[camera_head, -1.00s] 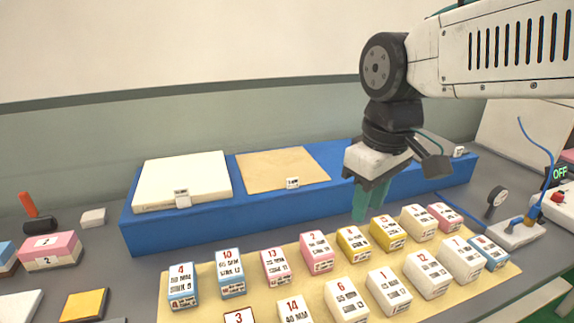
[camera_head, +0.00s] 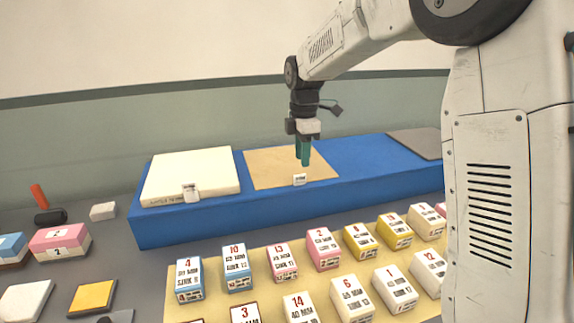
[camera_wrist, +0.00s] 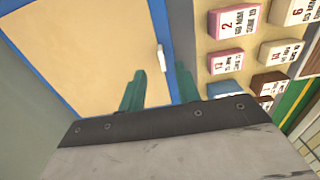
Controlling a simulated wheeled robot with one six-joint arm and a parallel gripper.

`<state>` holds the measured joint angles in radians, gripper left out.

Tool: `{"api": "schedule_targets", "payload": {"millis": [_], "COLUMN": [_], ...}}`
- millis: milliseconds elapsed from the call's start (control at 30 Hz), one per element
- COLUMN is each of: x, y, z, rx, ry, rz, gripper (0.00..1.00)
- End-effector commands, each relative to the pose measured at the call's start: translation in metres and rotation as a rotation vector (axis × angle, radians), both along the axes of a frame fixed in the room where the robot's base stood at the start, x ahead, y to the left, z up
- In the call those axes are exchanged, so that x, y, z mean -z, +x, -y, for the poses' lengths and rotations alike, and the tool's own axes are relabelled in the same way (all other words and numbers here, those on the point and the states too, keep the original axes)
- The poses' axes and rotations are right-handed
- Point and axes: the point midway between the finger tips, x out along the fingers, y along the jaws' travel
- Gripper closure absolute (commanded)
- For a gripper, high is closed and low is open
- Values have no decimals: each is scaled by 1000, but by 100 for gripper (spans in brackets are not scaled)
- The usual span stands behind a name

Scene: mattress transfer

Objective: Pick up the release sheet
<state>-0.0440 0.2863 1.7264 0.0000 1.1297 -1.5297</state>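The release sheet appears to be the flat tan sheet (camera_head: 268,168) lying on the blue platform; it also fills much of the wrist view (camera_wrist: 80,45). A small white tab (camera_head: 299,179) stands at its front edge, and the tab also shows in the wrist view (camera_wrist: 162,57). My gripper (camera_head: 304,164) has green fingers pointing down over the right part of the sheet. In the wrist view its two fingers (camera_wrist: 161,72) are apart with nothing between them, near the tab. I cannot tell the exact height of the fingertips above the sheet.
A thick white pad (camera_head: 190,175) lies left of the sheet on the blue platform (camera_head: 240,218). A dark grey sheet (camera_head: 418,142) lies at the platform's right end. Several numbered blocks stand in front on a tan mat (camera_head: 240,262). My arm hides the right side.

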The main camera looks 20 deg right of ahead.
Motion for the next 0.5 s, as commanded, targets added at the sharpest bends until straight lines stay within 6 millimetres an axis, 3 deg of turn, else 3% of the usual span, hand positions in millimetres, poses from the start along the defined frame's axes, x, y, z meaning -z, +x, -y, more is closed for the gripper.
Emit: {"api": "schedule_targets", "payload": {"millis": [300,500], "x": [45,56], "y": [-2,-2], "z": [3,4], "rx": [2,3], "ry": [0,0], "rz": [-2,1], "gripper": [67,67]}}
